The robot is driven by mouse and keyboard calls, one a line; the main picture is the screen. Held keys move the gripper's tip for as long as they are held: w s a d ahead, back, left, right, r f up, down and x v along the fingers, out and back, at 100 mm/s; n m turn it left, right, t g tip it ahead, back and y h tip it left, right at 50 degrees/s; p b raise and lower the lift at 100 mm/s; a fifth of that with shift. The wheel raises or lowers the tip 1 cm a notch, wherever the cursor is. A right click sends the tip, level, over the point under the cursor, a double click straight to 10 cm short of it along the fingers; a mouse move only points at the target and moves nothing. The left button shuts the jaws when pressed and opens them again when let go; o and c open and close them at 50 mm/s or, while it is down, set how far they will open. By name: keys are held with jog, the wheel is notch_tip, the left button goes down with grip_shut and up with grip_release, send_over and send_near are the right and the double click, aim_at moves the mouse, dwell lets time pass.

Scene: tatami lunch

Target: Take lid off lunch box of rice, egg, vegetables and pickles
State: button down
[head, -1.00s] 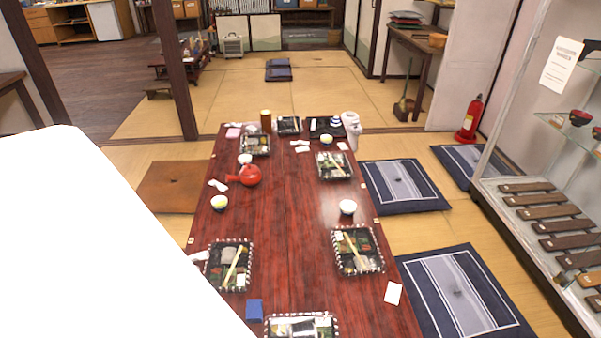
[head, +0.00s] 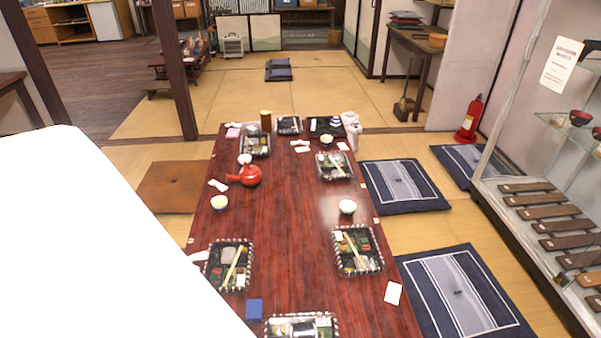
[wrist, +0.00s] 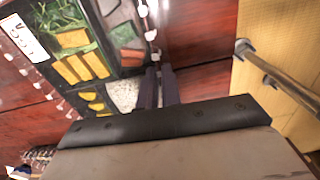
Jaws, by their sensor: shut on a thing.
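In the wrist view, a black lunch box (wrist: 85,73) lies below my gripper, with yellow egg pieces, green vegetables, dark items and white rice in its compartments. My gripper (wrist: 156,75) is shut at the box's edge, its two dark fingers close together. Shiny glints along that edge look like a clear lid, and the fingers seem to hold its rim. The lid's outline is hard to make out. In the head view my gripper is hidden. Similar boxes stand on the table, including a left one (head: 229,266) and a right one (head: 357,249).
The long red table (head: 285,240) also holds a red teapot (head: 249,176), cups, a blue block (head: 254,309) and a white card (head: 393,293). Floor cushions (head: 463,292) lie along its right side. A glass display case stands farther right. The table's middle strip is clear.

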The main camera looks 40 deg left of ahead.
jog(key=shift+r, duration=0.1)
dwell(0.3)
jog(key=shift+r+p, duration=2.45)
jog(key=shift+p, duration=0.15)
